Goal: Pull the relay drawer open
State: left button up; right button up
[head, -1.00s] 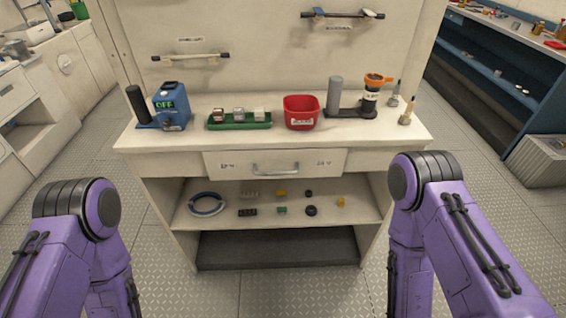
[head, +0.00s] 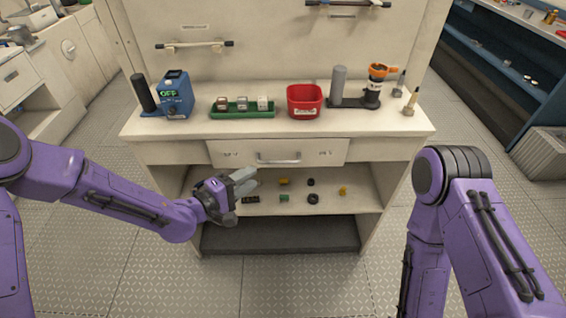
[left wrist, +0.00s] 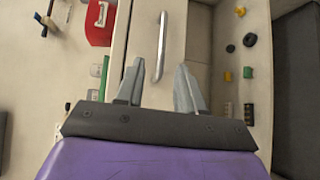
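The relay drawer (head: 232,151) is a cream front under the bench top, and it looks shut. Its metal bar handle (head: 278,161) runs across the middle. In the left wrist view the handle (left wrist: 161,47) lies beyond the fingertips, in line with the gap between them. My left gripper (head: 252,181) is open and empty, in front of the drawer's lower left part. It shows in the left wrist view (left wrist: 160,80) with its fingers spread, apart from the handle. My right arm shows at the right, but its gripper is out of view.
The bench top (head: 205,127) holds a blue device (head: 177,98), a green tray (head: 240,114), a red bin (head: 304,101) and a dark stand (head: 352,102). Below the drawer, a shelf (head: 350,205) carries several small parts. The floor in front is clear.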

pick_arm(q)
jog(key=p+x, duration=0.1)
jog(key=x, duration=0.9)
jog(key=shift+d+f+n, duration=0.2)
jog(key=shift+n, duration=0.2)
grip_shut()
